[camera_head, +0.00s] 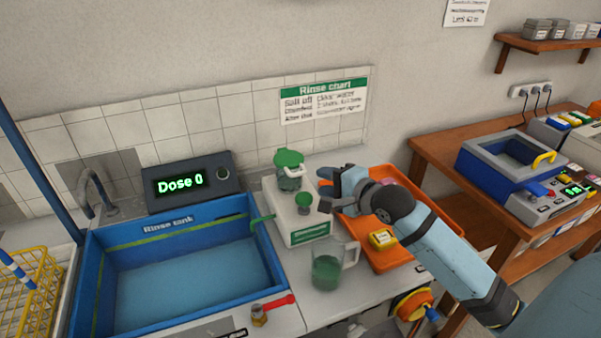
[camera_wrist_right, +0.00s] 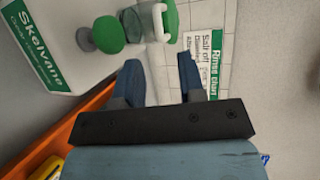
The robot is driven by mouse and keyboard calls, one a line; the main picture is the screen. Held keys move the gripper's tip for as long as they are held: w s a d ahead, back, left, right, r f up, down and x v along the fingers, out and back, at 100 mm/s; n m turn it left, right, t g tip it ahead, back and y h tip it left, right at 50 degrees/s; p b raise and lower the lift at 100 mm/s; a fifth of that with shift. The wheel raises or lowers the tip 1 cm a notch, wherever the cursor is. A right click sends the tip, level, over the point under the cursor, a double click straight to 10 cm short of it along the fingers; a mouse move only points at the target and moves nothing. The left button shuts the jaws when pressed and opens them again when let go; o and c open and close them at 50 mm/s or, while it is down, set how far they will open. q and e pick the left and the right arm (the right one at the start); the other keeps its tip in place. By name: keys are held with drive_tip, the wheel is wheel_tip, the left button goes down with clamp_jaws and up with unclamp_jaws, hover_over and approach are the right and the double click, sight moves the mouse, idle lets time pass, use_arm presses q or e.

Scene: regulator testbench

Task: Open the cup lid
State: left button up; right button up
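A small clear cup (camera_head: 291,179) with a green lid (camera_head: 289,158) stands on the back of a white machine (camera_head: 301,222). The lid covers the cup's top; I cannot tell if it is fully closed. The green lid also shows at the top of the right wrist view (camera_wrist_right: 170,20). My right gripper (camera_head: 326,188) is just right of the cup, apart from it, with its fingers pointing left. In the wrist view its two fingers (camera_wrist_right: 160,75) are spread with nothing between them. My left gripper is not in view.
A green knob (camera_head: 304,200) sits on the machine in front of the cup. A jug of green liquid (camera_head: 326,272) stands before the machine. An orange tray (camera_head: 392,258) lies under my right arm. The blue rinse tank (camera_head: 180,226) is to the left.

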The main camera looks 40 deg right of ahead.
sight(302, 174)
drive_tip(key=x, duration=0.8)
drive_tip(key=shift+w+f, duration=0.1)
drive_tip(key=shift+w, duration=0.15)
drive_tip(key=shift+a, duration=0.1)
clamp_jaws()
